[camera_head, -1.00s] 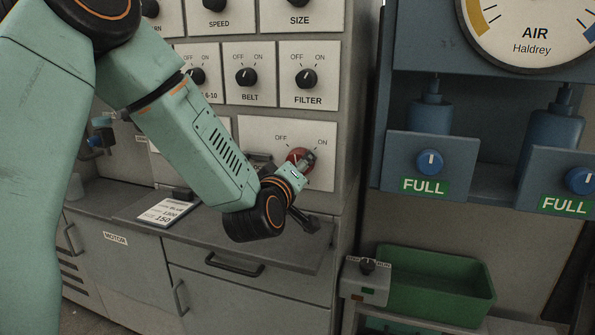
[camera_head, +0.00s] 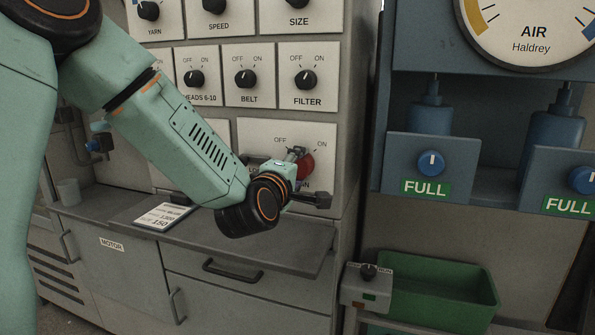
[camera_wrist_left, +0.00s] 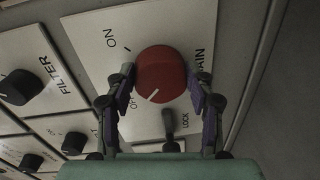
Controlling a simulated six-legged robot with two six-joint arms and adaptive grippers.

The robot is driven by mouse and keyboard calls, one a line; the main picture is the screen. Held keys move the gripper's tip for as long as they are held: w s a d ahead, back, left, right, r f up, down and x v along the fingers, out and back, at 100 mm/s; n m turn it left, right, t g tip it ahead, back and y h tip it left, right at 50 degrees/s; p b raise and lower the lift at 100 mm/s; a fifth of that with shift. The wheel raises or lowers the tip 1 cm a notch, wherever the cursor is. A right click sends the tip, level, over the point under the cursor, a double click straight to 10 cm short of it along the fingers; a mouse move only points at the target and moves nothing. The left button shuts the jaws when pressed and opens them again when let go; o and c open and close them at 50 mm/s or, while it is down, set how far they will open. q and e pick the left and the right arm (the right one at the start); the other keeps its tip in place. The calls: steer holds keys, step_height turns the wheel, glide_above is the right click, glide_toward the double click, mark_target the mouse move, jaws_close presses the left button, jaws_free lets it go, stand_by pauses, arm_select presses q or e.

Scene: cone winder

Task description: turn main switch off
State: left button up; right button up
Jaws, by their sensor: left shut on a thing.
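The main switch is a red round knob (camera_head: 307,168) on a white panel in the head view. It fills the middle of the left wrist view (camera_wrist_left: 160,73). A white mark on its face points down-left, toward the OFF label. My left gripper (camera_head: 297,156) reaches it from the left. In the left wrist view, its fingers (camera_wrist_left: 164,77) are shut on the knob, one on each side. In the head view, the gripper and wrist hide part of the knob and panel lettering. My right gripper is not in view.
A black lever (camera_wrist_left: 168,123) by the word LOCK sits beside the knob. FILTER (camera_head: 305,79) and BELT (camera_head: 245,78) knobs are above. A grey shelf (camera_head: 285,247) with a paper card (camera_head: 163,216) lies below. A green bin (camera_head: 440,302) stands at the right.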

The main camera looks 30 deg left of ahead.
arm_select(q)
steer(key=shift+r, duration=0.1)
stand_by(0.3)
steer(key=o, duration=1.2)
steer(key=shift+v, duration=3.75)
steer(key=shift+w, duration=0.1)
steer(key=shift+m, duration=0.3)
steer(key=x, duration=0.7)
steer(key=shift+w, duration=0.15)
